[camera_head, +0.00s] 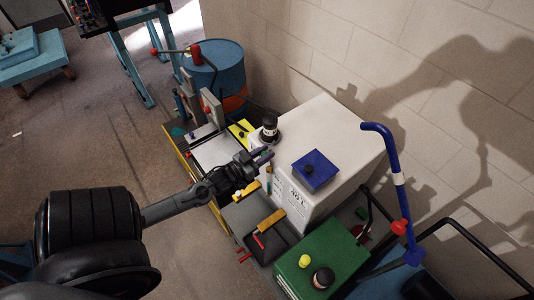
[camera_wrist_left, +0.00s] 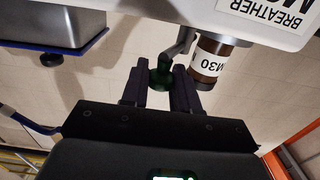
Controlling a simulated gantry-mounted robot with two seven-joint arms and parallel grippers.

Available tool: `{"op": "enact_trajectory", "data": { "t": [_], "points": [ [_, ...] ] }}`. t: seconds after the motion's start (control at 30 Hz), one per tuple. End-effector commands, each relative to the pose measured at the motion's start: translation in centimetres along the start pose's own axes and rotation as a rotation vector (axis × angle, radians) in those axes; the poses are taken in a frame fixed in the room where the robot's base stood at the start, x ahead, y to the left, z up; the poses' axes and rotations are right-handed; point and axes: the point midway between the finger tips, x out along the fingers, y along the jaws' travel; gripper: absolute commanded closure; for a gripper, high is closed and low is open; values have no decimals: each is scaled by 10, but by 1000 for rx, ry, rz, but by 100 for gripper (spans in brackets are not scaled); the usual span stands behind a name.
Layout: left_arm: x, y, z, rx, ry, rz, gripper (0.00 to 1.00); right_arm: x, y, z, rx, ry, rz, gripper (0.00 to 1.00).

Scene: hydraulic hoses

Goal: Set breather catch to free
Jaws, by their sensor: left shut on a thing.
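My left gripper (camera_head: 262,158) reaches in from the left to the near side of a white cabinet (camera_head: 320,125). In the left wrist view its two dark fingers (camera_wrist_left: 160,82) are closed on a green knob (camera_wrist_left: 161,74). A grey bent lever (camera_wrist_left: 181,43) runs from the knob towards the white housing. A brown cylinder with a white M30 label (camera_wrist_left: 207,62) sits right beside the lever. The housing carries a partly cropped label reading "BREATHER" (camera_wrist_left: 268,12). In the head view the knob is hidden by the gripper. My right gripper is not in view.
A blue box (camera_head: 315,170) sits on the cabinet top. A green box (camera_head: 320,268) with knobs and a blue bent pipe (camera_head: 393,160) are at the right. A blue drum (camera_head: 218,65) stands behind. Open floor lies left.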

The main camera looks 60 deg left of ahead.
Motion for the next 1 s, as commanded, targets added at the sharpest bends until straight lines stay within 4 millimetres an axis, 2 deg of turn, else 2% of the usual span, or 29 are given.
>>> {"op": "enact_trajectory", "data": {
  "t": [0.23, 0.5, 0.73, 1.0],
  "points": [
    [-2, -12, -1, 5, 3, 237, 100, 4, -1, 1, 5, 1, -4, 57],
    [-3, -22, 0, 6, 5, 464, 100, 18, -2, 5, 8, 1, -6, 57],
    [-3, -27, -1, 5, 6, 598, 100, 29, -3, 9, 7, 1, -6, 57],
    [-3, -30, -3, 3, 9, 673, 100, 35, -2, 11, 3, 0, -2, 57]
  ]
}}
